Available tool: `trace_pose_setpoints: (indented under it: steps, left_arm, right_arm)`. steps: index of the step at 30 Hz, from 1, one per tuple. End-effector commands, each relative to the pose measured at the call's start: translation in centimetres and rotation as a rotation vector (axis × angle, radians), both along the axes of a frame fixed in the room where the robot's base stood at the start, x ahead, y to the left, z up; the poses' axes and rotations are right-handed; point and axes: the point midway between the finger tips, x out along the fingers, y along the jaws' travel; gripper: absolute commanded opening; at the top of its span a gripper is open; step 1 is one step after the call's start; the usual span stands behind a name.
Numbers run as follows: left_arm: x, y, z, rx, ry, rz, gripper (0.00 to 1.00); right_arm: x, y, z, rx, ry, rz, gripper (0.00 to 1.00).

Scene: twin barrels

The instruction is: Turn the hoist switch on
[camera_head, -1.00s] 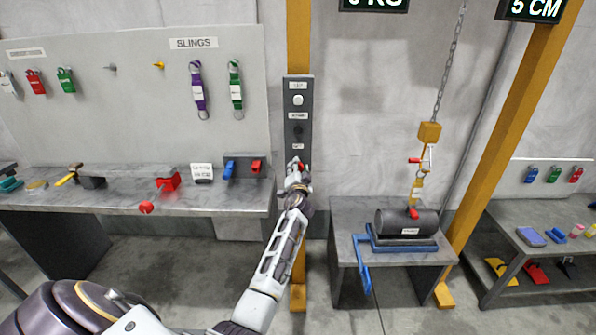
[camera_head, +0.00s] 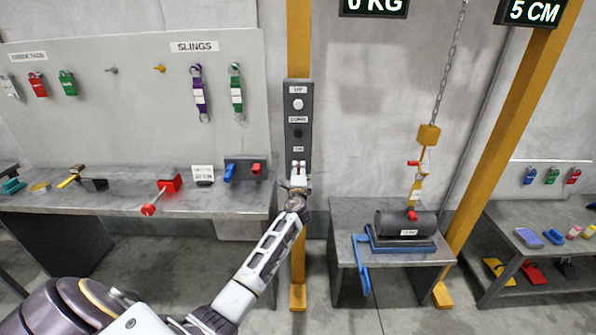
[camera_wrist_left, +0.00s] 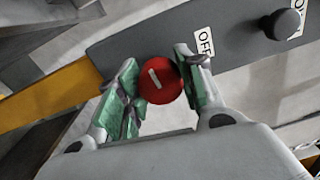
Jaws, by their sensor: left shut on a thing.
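The control panel (camera_head: 298,128) is a dark upright plate on the yellow post, with a white button (camera_head: 298,104) at the top and a dark knob (camera_head: 298,133) below it. My left gripper (camera_head: 298,178) is at the panel's lower end and hides what is there. In the left wrist view, my left gripper (camera_wrist_left: 158,84) is shut on a round red knob (camera_wrist_left: 160,80) with a white bar mark. The bar is tilted. An "OFF" label (camera_wrist_left: 204,43) is beside the knob, and the dark knob (camera_wrist_left: 284,24) is farther along the panel. My right gripper is not in view.
A workbench (camera_head: 120,202) with red and blue items stands at left. At right, a dark cylinder (camera_head: 400,223) lies in a blue tray on a small table (camera_head: 345,212), under a hanging chain hoist (camera_head: 429,136). Another bench (camera_head: 500,222) is farther right.

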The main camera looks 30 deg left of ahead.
Motion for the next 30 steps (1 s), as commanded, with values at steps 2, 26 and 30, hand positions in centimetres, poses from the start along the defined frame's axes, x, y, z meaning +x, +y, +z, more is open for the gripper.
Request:
trace_pose_setpoints:
  steps: [2, 26, 30]
  left_arm:
    - [0.03, -0.12, 0.0, 0.029, 0.02, -0.003, 0.13]
    - [0.01, -0.14, -0.17, 0.076, 0.049, -0.002, 0.6]
    - [0.01, -0.09, -0.12, 0.076, 0.048, -0.001, 0.6]
  right_arm:
    - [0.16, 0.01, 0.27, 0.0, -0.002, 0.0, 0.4]
    - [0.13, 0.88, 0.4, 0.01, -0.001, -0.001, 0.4]
    - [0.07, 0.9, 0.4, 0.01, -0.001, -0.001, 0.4]
